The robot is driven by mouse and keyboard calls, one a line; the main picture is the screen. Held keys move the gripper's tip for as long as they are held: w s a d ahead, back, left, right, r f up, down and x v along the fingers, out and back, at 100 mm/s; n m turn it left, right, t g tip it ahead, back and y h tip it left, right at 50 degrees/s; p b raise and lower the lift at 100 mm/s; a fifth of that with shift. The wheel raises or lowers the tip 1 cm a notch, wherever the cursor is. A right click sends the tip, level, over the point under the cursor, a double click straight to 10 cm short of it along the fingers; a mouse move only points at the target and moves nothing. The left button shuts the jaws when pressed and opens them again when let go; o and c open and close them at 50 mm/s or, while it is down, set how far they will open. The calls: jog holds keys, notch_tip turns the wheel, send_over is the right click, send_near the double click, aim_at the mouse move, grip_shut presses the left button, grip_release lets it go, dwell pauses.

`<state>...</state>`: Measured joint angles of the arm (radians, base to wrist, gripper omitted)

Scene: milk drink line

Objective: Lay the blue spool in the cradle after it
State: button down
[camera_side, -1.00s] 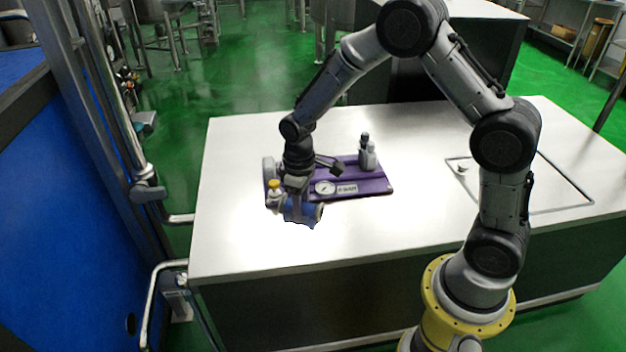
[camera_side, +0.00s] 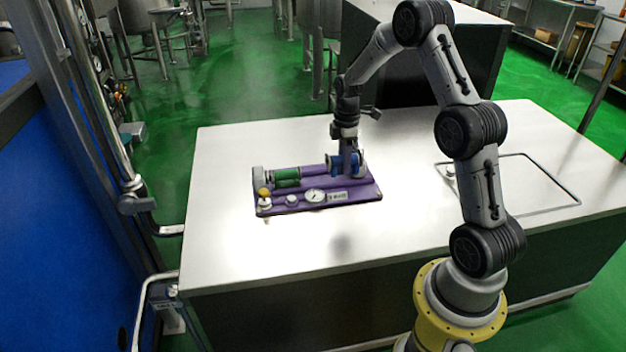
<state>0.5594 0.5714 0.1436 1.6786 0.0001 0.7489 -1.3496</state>
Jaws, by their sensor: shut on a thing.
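A blue spool (camera_side: 333,161) with pale end flanges is in my gripper (camera_side: 346,168), which points down and is shut on it. It is at the back right of a purple board (camera_side: 350,197), at or just above the cradle; I cannot tell whether it touches. A green spool (camera_side: 287,175) lies to its left along the back of the board, beside a grey end block (camera_side: 258,178). My fingers hide part of the blue spool and the board's right end.
The board's front carries a round gauge (camera_side: 315,196), a label (camera_side: 337,197), a small pale knob (camera_side: 291,200) and a yellow-topped fitting (camera_side: 264,197). The white table (camera_side: 400,235) is clear around the board. A thin frame outline (camera_side: 545,165) lies at right.

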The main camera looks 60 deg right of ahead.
jog(key=w+d+f, duration=0.4)
jog(key=w+d, duration=0.1)
jog(key=w, duration=0.3)
send_over(322, 180)
notch_tip(322, 180, down, 5)
jog(key=shift+s+f, duration=0.1)
jog(key=shift+f, duration=1.8)
jog(key=shift+f, duration=0.15)
jog(key=c, duration=0.8)
grip_release()
jog(key=shift+o, duration=0.2)
